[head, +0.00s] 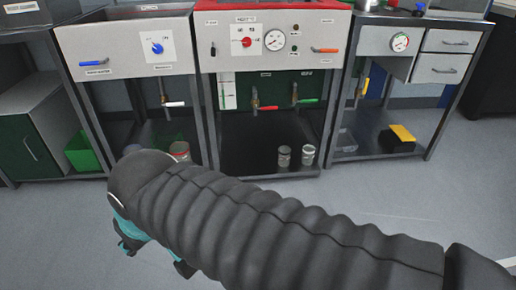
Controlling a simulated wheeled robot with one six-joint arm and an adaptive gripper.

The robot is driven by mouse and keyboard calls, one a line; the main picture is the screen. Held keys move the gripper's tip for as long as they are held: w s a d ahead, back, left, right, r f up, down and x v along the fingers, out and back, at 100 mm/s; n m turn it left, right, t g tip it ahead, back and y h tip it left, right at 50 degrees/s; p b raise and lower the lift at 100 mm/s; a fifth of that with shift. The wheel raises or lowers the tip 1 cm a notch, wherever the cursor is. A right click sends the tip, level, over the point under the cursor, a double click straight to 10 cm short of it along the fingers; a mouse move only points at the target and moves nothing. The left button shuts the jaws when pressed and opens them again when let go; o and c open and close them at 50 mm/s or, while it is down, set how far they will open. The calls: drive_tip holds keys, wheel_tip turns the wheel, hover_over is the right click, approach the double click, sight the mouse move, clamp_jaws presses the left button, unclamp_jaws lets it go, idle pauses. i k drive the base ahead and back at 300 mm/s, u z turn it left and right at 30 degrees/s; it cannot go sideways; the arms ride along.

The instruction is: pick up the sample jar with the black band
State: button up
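Two small grey, glassy jars stand close together on the low shelf under the middle bench, the left jar (284,156) and the right jar (308,155). A third jar with a red band (180,151) stands on the low shelf under the left bench. The jars are too small here to tell which has a black band. My gripper (150,252), black and teal, is at the lower left, in front of the benches and apart from all the jars. My sleeved arm hides much of it, so its opening is unclear.
The middle bench has a red top (270,5), a gauge, and pipes with red and green valve handles hanging above its shelf. A black and yellow box (398,138) sits under the right bench. A green crate (84,150) is at left. Metal legs divide the bays.

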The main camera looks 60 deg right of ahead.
sight(284, 156)
drive_tip(key=i, duration=2.35)
drive_tip(key=z, duration=3)
drive_tip(key=i, duration=0.5)
drive_tip(key=u, duration=0.1)
